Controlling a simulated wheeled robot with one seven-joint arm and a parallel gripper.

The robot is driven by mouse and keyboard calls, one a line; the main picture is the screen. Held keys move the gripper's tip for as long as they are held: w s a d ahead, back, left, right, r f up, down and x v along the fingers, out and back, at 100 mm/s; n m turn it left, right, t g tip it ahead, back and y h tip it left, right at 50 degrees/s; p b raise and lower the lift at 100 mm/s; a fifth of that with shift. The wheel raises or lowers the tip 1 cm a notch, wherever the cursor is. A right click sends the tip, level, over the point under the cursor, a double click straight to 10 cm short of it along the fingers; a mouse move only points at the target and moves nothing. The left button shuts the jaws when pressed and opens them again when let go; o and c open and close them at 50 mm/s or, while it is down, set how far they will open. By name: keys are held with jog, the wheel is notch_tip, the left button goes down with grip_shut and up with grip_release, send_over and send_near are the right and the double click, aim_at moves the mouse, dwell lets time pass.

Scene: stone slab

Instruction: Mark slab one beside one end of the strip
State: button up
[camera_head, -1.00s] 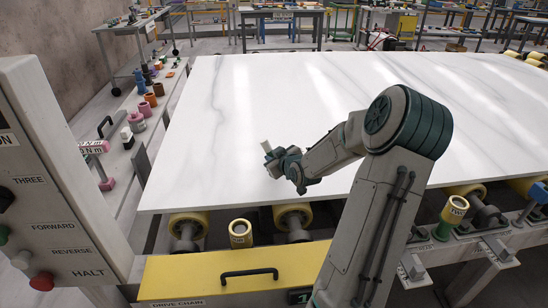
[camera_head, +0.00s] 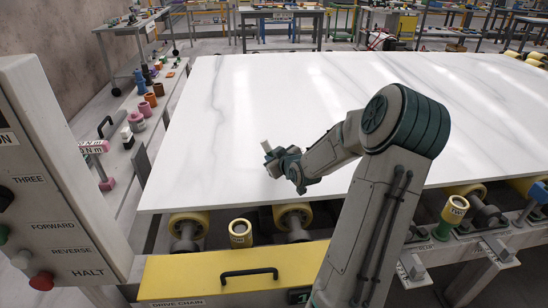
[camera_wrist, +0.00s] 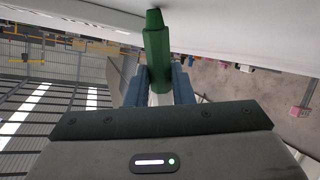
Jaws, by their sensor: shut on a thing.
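The large white slab (camera_head: 235,110) with grey veins lies flat on yellow rollers. My gripper (camera_head: 276,158) is low over its near left part, away from the edges. In the wrist view my gripper (camera_wrist: 159,84) is shut on a green marker (camera_wrist: 156,48), its narrower tip pointing away from the fingers toward the white slab surface (camera_wrist: 245,22). I cannot tell whether the tip touches the slab. In the head view a pale stub (camera_head: 266,147) sticks up from the gripper. I see no clear mark on the slab and cannot make out a strip.
A control panel (camera_head: 60,200) with labelled buttons stands at the left. A yellow drive chain cover (camera_head: 190,277) runs along the near side. A bench (camera_head: 140,110) with coloured rolls is left of the slab. Most of the slab surface is clear.

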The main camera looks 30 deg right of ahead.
jog(key=shift+w+a+f+b, duration=0.1)
jog(key=shift+w+a+b, duration=0.45)
jog(key=shift+w, duration=0.2)
jog(key=shift+w+a+b, duration=0.45)
jog(key=shift+w+b, duration=0.1)
jog(key=shift+w, duration=0.15)
dwell(2.5)
notch_tip(320, 180, up, 7)
jog(key=p, duration=0.5)
jog(key=shift+p, duration=0.35)
dwell(0.4)
jog(key=s+a+n+y+p, duration=0.2)
jog(key=a, duration=1.1)
jog(key=s+a+n+y+p, duration=0.1)
jog(key=s+a+n+y, duration=0.2)
jog(key=a, duration=0.9)
jog(key=shift+s+a+y+p, duration=0.3)
jog(key=shift+a+p, duration=0.1)
